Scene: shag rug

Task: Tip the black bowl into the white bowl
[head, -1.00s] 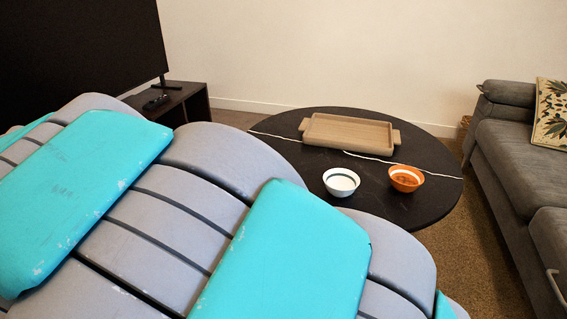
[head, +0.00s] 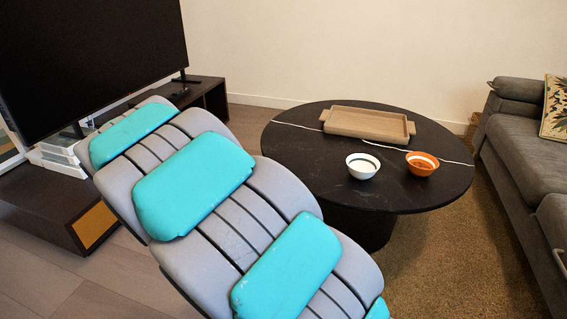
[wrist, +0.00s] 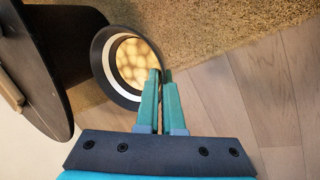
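The black bowl (wrist: 99,62) shows in the wrist view with a white band inside and pale yellowish round contents. My gripper (wrist: 160,73) is shut on its near right rim, one finger on each side. The bowl is above the floor, beside the table. The white bowl (head: 362,171) sits on the dark round table in the head view; its inside looks white with a dark band. My gripper and the black bowl do not show in the head view, where my arm fills the lower middle.
The round table (head: 300,150) also holds an orange bowl (head: 421,169) just right of the white bowl and a wooden tray (head: 365,124) behind. A grey sofa (head: 520,150) stands at right, a TV (head: 90,60) on a low cabinet (head: 50,212) at left. Rug (head: 440,260) lies around the table.

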